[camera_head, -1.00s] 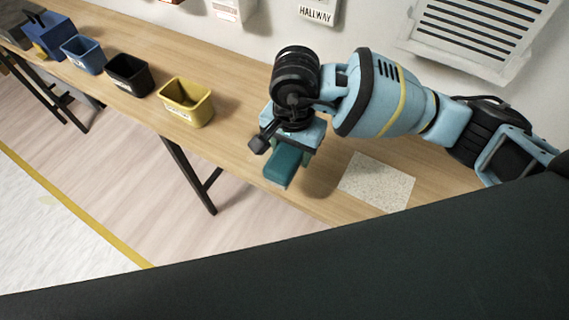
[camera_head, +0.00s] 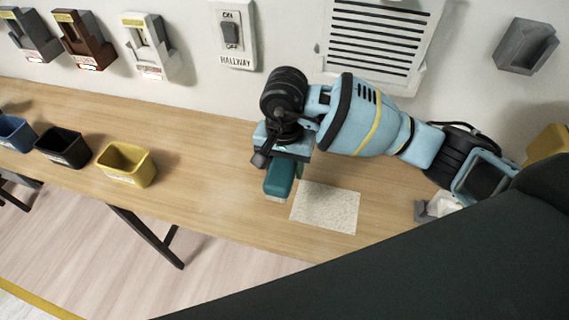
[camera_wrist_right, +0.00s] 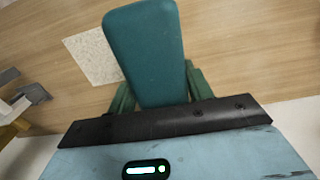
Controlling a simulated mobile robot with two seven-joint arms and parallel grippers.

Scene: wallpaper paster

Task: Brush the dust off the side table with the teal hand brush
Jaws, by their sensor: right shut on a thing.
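The teal hand brush (camera_head: 279,182) is held in my right gripper (camera_head: 287,155), just left of a pale speckled square patch (camera_head: 325,208) on the wooden table (camera_head: 205,195). The patch looks like the dust. In the right wrist view, the brush's broad teal body (camera_wrist_right: 148,50) sticks out between the green fingers of my right gripper (camera_wrist_right: 160,92), and the speckled patch (camera_wrist_right: 97,55) lies to its left. The bristles are mostly hidden, and I cannot tell whether they touch the table. My left gripper is out of view.
A yellow bin (camera_head: 127,166), a black bin (camera_head: 62,148) and a blue bin (camera_head: 14,133) stand along the table at left. A hallway switch (camera_head: 231,34) and a vent (camera_head: 378,40) are on the wall. A small grey-and-white item (camera_head: 438,207) lies right of the patch.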

